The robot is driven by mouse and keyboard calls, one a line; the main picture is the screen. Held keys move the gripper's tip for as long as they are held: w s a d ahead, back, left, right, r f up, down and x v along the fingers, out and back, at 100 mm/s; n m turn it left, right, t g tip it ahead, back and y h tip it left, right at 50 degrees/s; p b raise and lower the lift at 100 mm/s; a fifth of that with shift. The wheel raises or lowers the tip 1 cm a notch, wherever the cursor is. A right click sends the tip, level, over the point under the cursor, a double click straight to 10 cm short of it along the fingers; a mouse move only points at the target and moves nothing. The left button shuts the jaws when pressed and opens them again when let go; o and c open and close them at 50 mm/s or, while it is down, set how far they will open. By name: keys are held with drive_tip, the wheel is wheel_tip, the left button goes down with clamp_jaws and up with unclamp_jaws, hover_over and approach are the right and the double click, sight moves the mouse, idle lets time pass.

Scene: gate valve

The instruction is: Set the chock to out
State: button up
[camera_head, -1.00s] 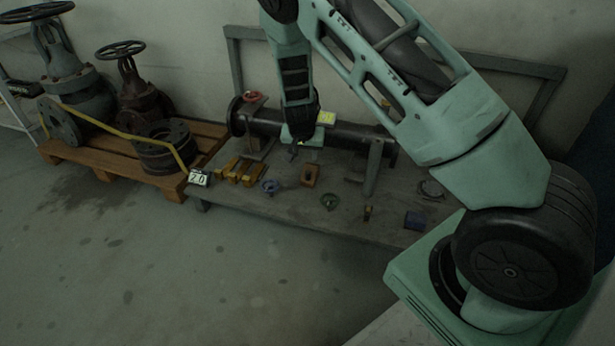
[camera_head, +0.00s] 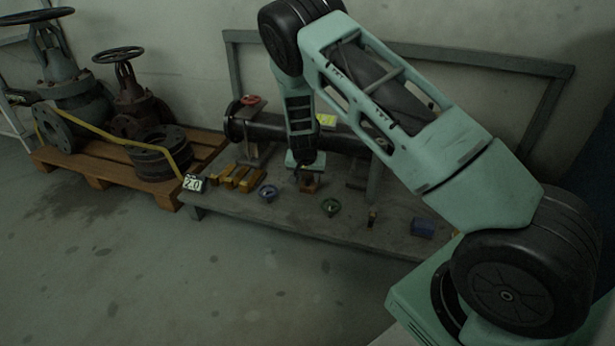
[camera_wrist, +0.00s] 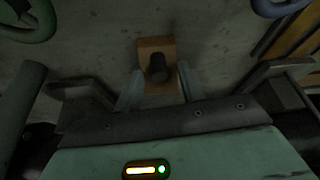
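An orange-brown wooden block with a dark round knob, which looks like the chock (camera_wrist: 157,47), sits on the bench top in the wrist view. In the head view this block (camera_head: 311,187) is partly hidden below my gripper (camera_head: 305,170). In the wrist view my gripper (camera_wrist: 159,88) has its two pale fingers apart, one on each side of the block's near part. I cannot tell whether either finger touches it.
The bench (camera_head: 285,219) carries yellow blocks (camera_head: 237,178), a blue ring (camera_head: 267,193), a green ring (camera_head: 330,207) and a dark blue block (camera_head: 423,228). A dark pipe (camera_head: 270,131) runs behind. A pallet (camera_head: 100,178) with valves stands left.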

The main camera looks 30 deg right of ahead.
clamp_jaws()
drive_tip(key=shift+s+a+r+p, duration=0.15)
drive_tip(key=shift+a+p, duration=0.1)
drive_tip(key=shift+p, duration=0.2)
drive_tip(key=s+a+p, duration=0.1)
drive_tip(key=p, duration=0.1)
drive_tip(key=s+a+p, duration=0.1)
drive_tip(key=a+p, duration=0.1)
drive_tip(key=shift+s+a, duration=0.15)
drive_tip(key=shift+s, duration=0.15)
drive_tip(key=shift+s+a+f, duration=0.2)
drive_tip(key=shift+s+a, duration=0.05)
drive_tip(key=shift+a, duration=0.1)
unclamp_jaws()
drive_tip(key=shift+r, duration=0.15)
drive_tip(key=p+v, duration=0.9)
drive_tip(key=v, duration=0.8)
drive_tip(key=shift+p, duration=0.3)
